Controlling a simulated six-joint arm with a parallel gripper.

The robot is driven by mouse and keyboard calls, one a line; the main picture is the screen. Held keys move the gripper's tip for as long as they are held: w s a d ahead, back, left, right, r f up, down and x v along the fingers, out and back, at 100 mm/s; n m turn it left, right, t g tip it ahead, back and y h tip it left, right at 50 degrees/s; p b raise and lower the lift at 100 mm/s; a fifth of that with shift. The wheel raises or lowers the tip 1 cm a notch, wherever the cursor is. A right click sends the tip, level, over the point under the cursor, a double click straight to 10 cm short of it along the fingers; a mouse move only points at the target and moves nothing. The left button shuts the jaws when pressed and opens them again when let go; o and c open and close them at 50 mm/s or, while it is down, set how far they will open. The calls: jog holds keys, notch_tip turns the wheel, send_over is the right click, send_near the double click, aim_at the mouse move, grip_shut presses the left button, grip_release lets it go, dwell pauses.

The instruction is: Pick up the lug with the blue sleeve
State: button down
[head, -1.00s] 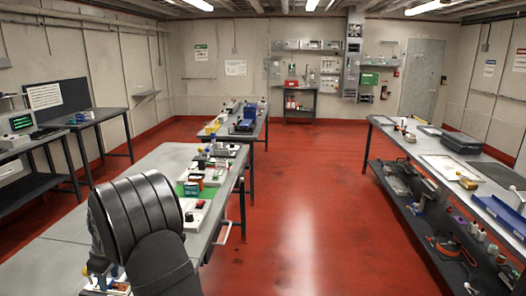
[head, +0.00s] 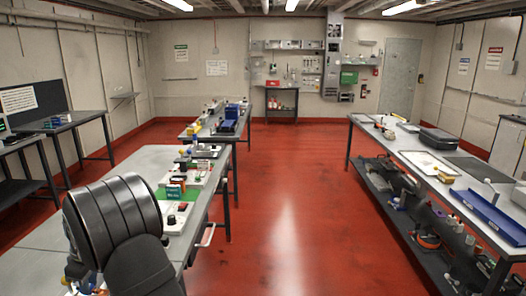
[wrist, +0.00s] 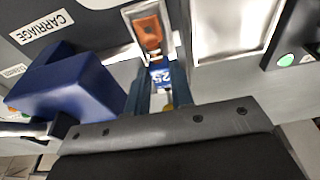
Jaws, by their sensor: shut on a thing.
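In the wrist view, my gripper (wrist: 160,90) is shut on the lug with the blue sleeve. The blue sleeve (wrist: 160,76) carries white figures that look like 25 and shows between the fingers. An orange-brown, copper-like piece (wrist: 150,33) in a pale frame lies just beyond the sleeve; I cannot tell whether it is part of the lug. The gripper's dark body hides the lug's near end. In the head view, my own dark arm hides the gripper and the lug.
A dark blue block (wrist: 70,88) is close to the left of the gripper, near a CARRIAGE label (wrist: 41,27). The near bench (head: 150,160) holds several small items along its right side. The right bench (head: 385,140) carries trays and a black case. The red floor between is clear.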

jog(key=shift+a+v, duration=0.2)
jog(key=shift+v, duration=0.75)
jog(key=shift+a+v, duration=0.2)
jog(key=shift+v, duration=0.75)
jog(key=shift+s+r, duration=0.1)
jog(key=shift+r, duration=0.05)
